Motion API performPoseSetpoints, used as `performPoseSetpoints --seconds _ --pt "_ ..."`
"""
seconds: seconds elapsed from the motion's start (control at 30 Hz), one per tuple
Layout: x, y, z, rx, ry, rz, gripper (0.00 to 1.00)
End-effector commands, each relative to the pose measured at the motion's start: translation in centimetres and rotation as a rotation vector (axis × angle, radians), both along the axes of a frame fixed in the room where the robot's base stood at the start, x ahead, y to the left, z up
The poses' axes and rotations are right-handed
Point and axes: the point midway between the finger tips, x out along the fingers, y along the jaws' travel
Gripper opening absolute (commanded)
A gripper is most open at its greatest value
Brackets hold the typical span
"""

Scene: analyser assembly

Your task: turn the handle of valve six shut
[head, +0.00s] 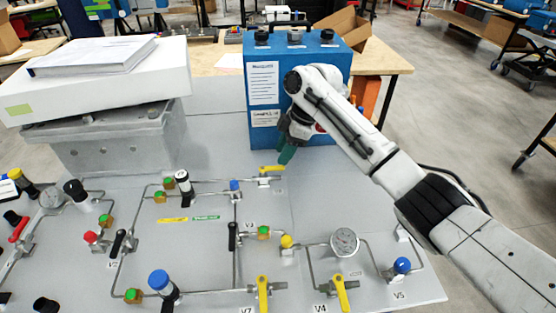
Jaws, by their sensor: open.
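A yellow valve handle (269,168) lies crosswise on the pipe at the back of the grey panel, with a small label below it that is too small to read. It may be valve six, but I cannot confirm the number. My gripper (287,154) is open and points down just above and to the right of this handle, with dark green fingertips. I cannot tell whether they touch it. Two other yellow handles, at V7 (262,293) and V4 (341,293), stand lengthwise at the front of the panel.
A blue analyser box (313,60) stands close behind my gripper. A blue-capped valve (235,185) and a black handle (232,236) are left of the yellow handle. A gauge (344,241) and blue knob (402,265) sit front right. The panel right of the handle is bare.

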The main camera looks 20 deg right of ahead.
Motion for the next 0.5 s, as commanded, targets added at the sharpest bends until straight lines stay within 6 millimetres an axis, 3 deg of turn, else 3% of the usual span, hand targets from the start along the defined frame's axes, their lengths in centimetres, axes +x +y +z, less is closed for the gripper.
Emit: performPoseSetpoints --seconds 0.2,0.5 --pt "0.3 1.2 -2.9 -0.001 0.002 0.002 0.43" --pt "0.4 1.6 -4.0 -0.001 0.001 0.001 0.43"
